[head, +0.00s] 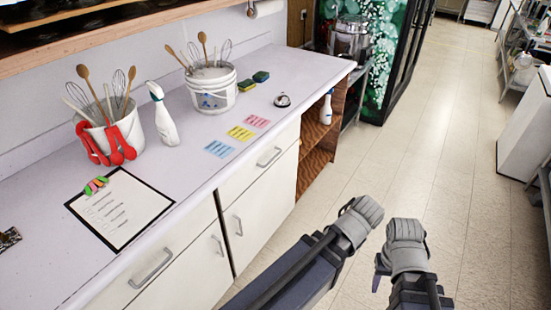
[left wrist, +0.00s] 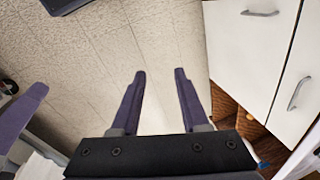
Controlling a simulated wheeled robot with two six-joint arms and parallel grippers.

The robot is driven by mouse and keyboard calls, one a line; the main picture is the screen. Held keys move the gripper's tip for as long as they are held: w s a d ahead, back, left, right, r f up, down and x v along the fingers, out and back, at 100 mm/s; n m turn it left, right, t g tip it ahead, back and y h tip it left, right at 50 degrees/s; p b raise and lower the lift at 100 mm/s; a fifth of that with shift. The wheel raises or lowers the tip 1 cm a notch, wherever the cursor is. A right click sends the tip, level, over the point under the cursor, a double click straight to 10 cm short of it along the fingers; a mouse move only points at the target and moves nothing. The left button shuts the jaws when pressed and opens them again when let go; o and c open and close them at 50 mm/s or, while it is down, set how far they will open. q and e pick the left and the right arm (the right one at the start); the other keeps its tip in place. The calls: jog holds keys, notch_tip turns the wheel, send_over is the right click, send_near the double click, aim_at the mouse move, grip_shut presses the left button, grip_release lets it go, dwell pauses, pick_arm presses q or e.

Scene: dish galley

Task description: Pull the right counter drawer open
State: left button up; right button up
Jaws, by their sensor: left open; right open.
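The right counter drawer (head: 250,171) is a white front under the counter's edge, flush with the cabinet and closed. Its metal bar handle (head: 268,157) is clear of both grippers. In the left wrist view, the drawer front and its handle (left wrist: 298,93) are at the right edge. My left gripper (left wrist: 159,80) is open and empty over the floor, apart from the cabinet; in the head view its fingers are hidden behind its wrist. My right gripper (head: 381,272) is low over the floor, right of the left one, mostly hidden by its wrist; it is open.
The left drawer's handle (head: 150,268) and white doors (head: 258,210) are on the same cabinet. An open wooden shelf (head: 315,150) adjoins the right drawer. Utensil buckets (head: 212,92), a clipboard (head: 120,209) and spray bottles stand or lie around the counter. The aisle floor is open.

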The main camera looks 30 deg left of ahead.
pick_arm(q)
jog(key=w+a+f+t+y+b, duration=0.3)
jog(key=w+a+f+b, duration=0.3)
jog(key=w+a, duration=0.3)
jog(key=m+t+y+b, duration=0.2)
jog(key=t+y+b, duration=0.5)
jog(key=b, duration=1.1)
send_near(273, 158)
jog(key=a+f+m+t+b, duration=0.1)
jog(key=m+b, duration=0.1)
jog(key=b, duration=0.1)
jog(key=f+m+t+b, duration=0.1)
jog(key=m+b, duration=0.1)
jog(key=w+a+f+m+t+b, duration=0.1)
jog(key=m+t+b, duration=0.1)
jog(key=b, duration=0.1)
jog(key=shift+a+b, duration=0.3)
pick_arm(e)
notch_tip(273, 158, down, 35)
jog(key=shift+w, duration=0.15)
pick_arm(q)
jog(key=shift+r, duration=0.1)
pick_arm(e)
jog(key=shift+d+r, duration=0.1)
